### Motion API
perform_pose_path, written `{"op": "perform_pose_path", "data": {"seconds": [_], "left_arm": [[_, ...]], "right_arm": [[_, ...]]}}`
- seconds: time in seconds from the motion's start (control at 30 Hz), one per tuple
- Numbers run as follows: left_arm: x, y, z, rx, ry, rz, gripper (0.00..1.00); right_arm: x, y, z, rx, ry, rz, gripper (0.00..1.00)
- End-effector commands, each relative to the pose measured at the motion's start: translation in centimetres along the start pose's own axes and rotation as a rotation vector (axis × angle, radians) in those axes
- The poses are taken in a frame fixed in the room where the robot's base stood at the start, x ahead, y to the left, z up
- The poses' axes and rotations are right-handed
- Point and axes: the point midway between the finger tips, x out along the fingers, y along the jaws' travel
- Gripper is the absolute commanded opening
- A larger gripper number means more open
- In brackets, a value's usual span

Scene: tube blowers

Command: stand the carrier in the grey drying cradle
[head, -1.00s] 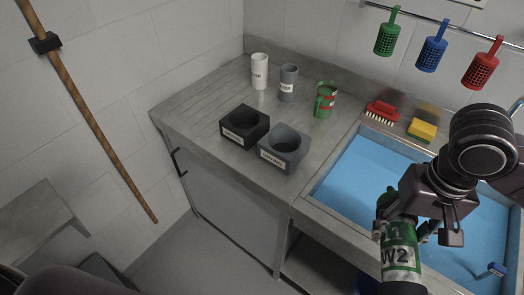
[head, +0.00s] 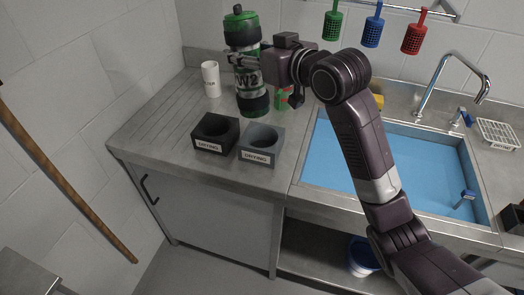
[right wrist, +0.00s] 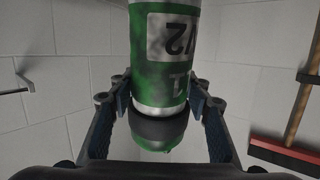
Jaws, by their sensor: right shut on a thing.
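The carrier (head: 248,88) is a green cylinder with black bands and a white label reading W2. My right gripper (head: 240,62) is shut around its upper part and holds it upright in the air, over the counter behind the cradles. In the right wrist view the carrier (right wrist: 160,60) sits between both fingers. The grey drying cradle (head: 259,145) stands on the counter, a block with a round hole and a DRYING label. It is in front of and slightly right of the carrier; its hole looks empty. My left gripper is not in view.
A black drying cradle (head: 215,134) stands just left of the grey one. A white cup (head: 210,79) stands behind. A green and red container (head: 283,100) is partly hidden by my right gripper. The blue sink (head: 395,165) lies right. The counter's left side is clear.

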Motion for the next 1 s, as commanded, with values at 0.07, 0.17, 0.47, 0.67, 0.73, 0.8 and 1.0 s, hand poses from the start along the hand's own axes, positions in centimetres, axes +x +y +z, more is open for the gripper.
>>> {"op": "perform_pose_path", "data": {"seconds": [0.07, 0.17, 0.47, 0.67, 0.73, 0.8, 1.0], "left_arm": [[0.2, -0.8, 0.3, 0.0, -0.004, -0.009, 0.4], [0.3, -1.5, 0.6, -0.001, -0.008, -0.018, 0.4], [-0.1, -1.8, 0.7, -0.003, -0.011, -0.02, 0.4], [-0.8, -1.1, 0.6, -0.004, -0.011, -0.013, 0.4], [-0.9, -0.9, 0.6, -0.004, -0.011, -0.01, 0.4], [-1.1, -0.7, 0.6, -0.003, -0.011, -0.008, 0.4], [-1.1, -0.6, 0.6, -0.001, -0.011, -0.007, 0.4]], "right_arm": [[0.9, 1.9, -0.1, 0.025, 0.09, 0.049, 0.0], [1.4, 3.9, -0.2, 0.026, 0.164, 0.111, 0.0], [2.2, 5.7, 2.7, 0.018, 0.213, 0.172, 0.0], [3.4, 5.7, 8.0, 0.018, 0.212, 0.171, 0.0], [3.8, 5.7, 9.8, 0.018, 0.212, 0.17, 0.0], [4.2, 5.7, 11.5, 0.018, 0.213, 0.17, 0.0], [4.9, 5.7, 14.7, 0.016, 0.218, 0.17, 0.0]]}}
